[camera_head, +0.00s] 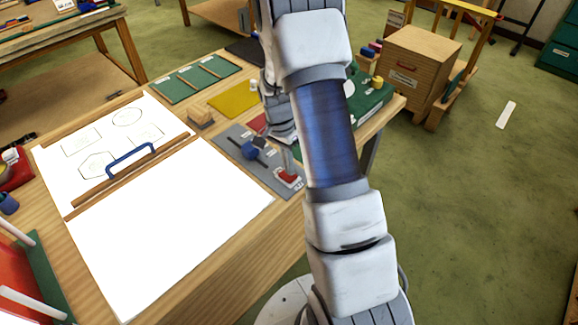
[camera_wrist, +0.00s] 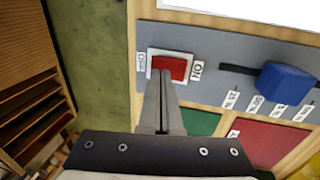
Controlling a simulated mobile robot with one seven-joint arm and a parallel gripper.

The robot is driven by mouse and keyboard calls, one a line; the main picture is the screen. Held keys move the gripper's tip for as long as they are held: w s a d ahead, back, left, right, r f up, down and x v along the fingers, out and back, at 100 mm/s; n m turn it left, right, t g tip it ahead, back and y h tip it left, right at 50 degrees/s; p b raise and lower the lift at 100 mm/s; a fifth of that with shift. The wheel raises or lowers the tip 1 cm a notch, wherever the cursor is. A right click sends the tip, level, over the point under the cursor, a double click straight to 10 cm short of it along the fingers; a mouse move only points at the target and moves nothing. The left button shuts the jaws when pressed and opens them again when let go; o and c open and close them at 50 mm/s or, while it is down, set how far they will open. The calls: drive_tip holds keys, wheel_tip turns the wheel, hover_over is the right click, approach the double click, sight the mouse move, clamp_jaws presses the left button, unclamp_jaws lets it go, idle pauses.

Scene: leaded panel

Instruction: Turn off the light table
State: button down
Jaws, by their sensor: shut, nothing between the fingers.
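The light table's panel (camera_head: 165,235) glows bright white in the head view. A strip of it also shows in the wrist view (camera_wrist: 270,8). Beside it lies a grey control plate (camera_head: 232,133) with a red rocker switch (camera_wrist: 176,66) in a white frame. An ON label (camera_wrist: 197,70) stands at the switch's right end, and another label (camera_wrist: 141,62) at its left. My gripper (camera_wrist: 162,84) is shut and empty, its fingertips at the red switch's near edge. I cannot tell whether they touch it. The arm partly hides the plate in the head view.
A blue slider knob (camera_wrist: 285,83) sits on the same plate, right of the switch in the wrist view, with small labels below. A blue handle (camera_head: 130,160) is on the wooden bar across the panel. A yellow sheet (camera_head: 233,98) and green boards (camera_head: 197,78) lie behind.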

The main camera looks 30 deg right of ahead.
drive_tip(key=shift+s+f, duration=0.1)
drive_tip(key=shift+f, duration=0.3)
drive_tip(key=shift+f+b, duration=0.25)
drive_tip(key=shift+b, duration=0.2)
drive_tip(key=shift+s+d+f+t+y+b, duration=0.15)
drive_tip(key=shift+s+f+t+y+b, duration=0.3)
drive_tip(key=shift+b, duration=0.65)
drive_tip(key=shift+r+t, duration=0.25)
drive_tip(key=shift+r, duration=0.05)
drive_tip(key=shift+f, duration=0.15)
drive_tip(key=shift+w, duration=0.1)
